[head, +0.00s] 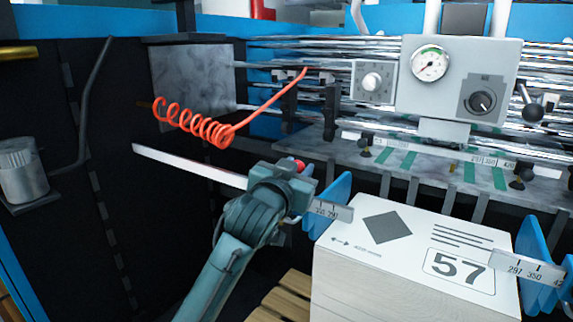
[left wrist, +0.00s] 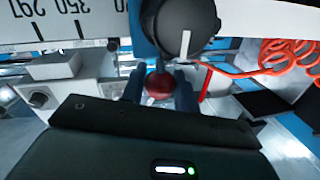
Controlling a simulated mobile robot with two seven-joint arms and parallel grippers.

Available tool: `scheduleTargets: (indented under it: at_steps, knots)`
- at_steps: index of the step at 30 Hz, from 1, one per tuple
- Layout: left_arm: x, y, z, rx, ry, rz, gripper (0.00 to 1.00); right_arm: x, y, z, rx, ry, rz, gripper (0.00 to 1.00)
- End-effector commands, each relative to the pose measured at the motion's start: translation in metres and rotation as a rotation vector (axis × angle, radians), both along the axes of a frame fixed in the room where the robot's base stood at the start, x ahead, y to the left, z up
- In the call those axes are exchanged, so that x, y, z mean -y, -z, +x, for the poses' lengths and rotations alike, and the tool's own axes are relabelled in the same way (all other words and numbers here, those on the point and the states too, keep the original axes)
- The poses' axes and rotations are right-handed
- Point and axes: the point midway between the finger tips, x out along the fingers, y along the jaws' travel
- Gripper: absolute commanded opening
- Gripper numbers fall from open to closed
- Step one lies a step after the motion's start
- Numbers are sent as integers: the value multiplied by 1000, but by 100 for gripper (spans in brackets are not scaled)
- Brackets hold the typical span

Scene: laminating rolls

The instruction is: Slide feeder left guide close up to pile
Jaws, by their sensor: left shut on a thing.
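The pile (head: 350,283) is a white stack of sheets with a "57" printed on its top sheet. The left guide (head: 337,190) is a blue plate beside the pile's left edge; whether it touches the pile I cannot tell. My left gripper (head: 300,172) is at the guide's left, shut on a red knob (head: 299,163). The left wrist view shows the red knob (left wrist: 159,86) between the two dark fingers (left wrist: 160,90). The arm hides part of the guide's mount. My right gripper is in neither view.
A blue right guide (head: 530,245) stands at the pile's right side. A long pale rail (head: 190,165) runs behind my left gripper, and a scale (head: 333,210) crosses the left guide. An orange coiled hose (head: 195,125) hangs above the rail. A wooden pallet (head: 290,295) is at the lower middle.

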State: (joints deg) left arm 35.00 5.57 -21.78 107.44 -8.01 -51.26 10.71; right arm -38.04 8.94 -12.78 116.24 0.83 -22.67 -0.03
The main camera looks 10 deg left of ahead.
Motion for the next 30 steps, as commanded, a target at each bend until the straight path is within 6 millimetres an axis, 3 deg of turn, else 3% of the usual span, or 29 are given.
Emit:
scheduleTargets:
  at_steps: [4,5,11,22,30]
  knots:
    - [0,1,0,-3,2,-2,0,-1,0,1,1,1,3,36]
    - [0,1,0,-3,2,-2,32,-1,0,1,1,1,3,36]
    - [0,1,0,-1,0,-1,48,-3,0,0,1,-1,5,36]
    - [-2,1,-6,0,-1,-1,50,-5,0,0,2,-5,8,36]
    - [-9,3,-55,0,1,-2,50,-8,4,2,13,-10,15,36]
